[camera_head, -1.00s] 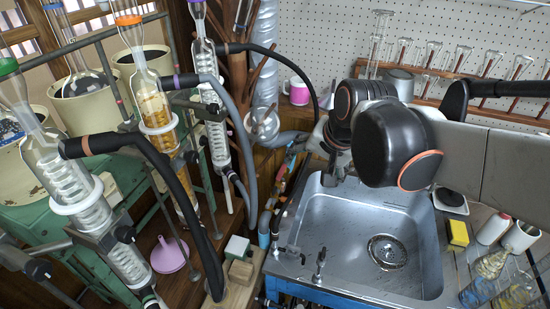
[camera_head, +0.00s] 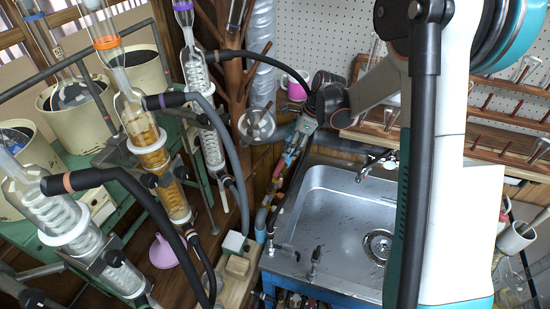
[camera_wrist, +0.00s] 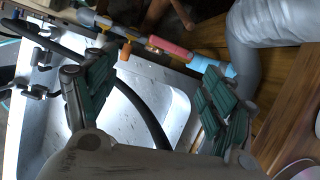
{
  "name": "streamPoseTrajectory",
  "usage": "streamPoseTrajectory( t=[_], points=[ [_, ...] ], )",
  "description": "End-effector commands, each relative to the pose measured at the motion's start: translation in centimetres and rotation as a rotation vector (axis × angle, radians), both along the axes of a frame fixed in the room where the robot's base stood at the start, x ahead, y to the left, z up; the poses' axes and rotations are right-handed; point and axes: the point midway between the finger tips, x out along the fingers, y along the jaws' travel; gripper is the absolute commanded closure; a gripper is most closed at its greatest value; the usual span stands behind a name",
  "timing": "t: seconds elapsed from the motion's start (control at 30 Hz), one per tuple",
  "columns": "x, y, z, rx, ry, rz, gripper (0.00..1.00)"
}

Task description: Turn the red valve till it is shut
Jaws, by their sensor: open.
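A thin pipe run with coloured parts lies along the wall behind the sink's left edge. In the wrist view it has a pinkish-red piece (camera_wrist: 170,47), a light blue sleeve (camera_wrist: 214,67) and a small orange piece (camera_wrist: 123,52). I cannot tell for sure whether the pinkish-red piece is the red valve, or how far it is turned. My gripper (camera_wrist: 158,72) is open and empty, with its two green-padded fingers apart and the pinkish-red piece beyond the gap between them.
The steel sink (camera_head: 325,235) lies below and right, with a tap (camera_head: 375,168) at its back. A dark hose (camera_wrist: 140,105) crosses beneath my fingers. A grey corrugated duct (camera_wrist: 265,35) stands close to the right finger. Glass condensers (camera_head: 150,140) with hoses stand at left.

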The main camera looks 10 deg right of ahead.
Motion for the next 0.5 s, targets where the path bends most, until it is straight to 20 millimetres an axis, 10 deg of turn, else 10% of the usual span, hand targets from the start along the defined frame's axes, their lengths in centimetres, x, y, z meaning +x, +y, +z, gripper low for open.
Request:
streamPoseTrajectory(
  t=[0.5],
  points=[
    [2.2,-0.2,-5.7,0.083,0.090,-0.173,0.23]
  ],
)
